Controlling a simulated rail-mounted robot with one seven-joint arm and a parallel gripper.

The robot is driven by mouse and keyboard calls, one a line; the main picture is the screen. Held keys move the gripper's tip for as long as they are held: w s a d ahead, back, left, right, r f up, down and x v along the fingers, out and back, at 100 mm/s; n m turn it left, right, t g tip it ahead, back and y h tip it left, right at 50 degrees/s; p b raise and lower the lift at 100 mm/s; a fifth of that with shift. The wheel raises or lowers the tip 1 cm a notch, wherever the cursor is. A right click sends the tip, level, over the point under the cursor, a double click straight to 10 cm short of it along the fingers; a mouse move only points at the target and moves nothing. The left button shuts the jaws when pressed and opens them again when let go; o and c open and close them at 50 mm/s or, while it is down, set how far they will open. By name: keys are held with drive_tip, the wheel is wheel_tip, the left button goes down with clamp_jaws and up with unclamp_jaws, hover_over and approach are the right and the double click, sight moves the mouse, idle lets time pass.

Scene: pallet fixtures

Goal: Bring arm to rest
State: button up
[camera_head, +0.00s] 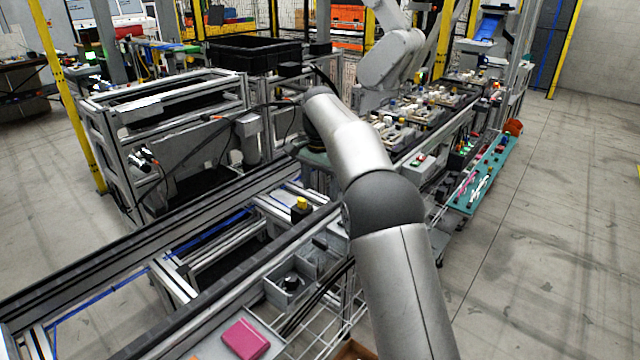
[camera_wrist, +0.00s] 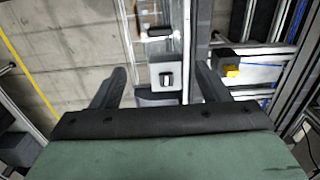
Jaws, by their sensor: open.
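My gripper (camera_wrist: 162,88) shows in the wrist view with its two dark fingers spread wide apart, open and with nothing held between them. Below it in that view, a small dark square part on a light grey box lies between the fingers, some distance away. In the head view my silver arm reaches from the bottom up to the middle of the picture, over the rail frame. The gripper itself is hidden behind the arm there.
A yellow-topped block (camera_head: 301,204) sits on the rail frame; it also shows in the wrist view (camera_wrist: 231,71). A pink box (camera_head: 245,339) and grey bins (camera_head: 290,284) are at the front. A fixture-covered conveyor (camera_head: 440,112) stands behind the arm. The floor at right is clear.

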drive_tip(key=shift+r, duration=0.2)
drive_tip(key=shift+s+d, duration=0.1)
drive_tip(key=s+d+r+n, duration=0.1)
drive_tip(key=s+d+n, duration=0.1)
drive_tip(key=s+d, duration=0.35)
drive_tip(key=s+d+r+n, duration=0.1)
drive_tip(key=s+d+r, duration=0.1)
drive_tip(key=s, duration=0.7)
drive_tip(key=s+d+f+n, duration=0.1)
drive_tip(key=s+d+f, duration=0.1)
drive_tip(key=s, duration=0.7)
drive_tip(key=s+d+f+n, duration=0.1)
drive_tip(key=s+f+n, duration=0.1)
drive_tip(key=s+f, duration=0.3)
drive_tip(key=s+d+f+n, duration=0.2)
drive_tip(key=s+f, duration=0.1)
drive_tip(key=s, duration=1)
drive_tip(key=shift+s+d+f+t, duration=0.15)
drive_tip(key=shift+d+f+t, duration=0.1)
drive_tip(key=shift+d+t, duration=0.05)
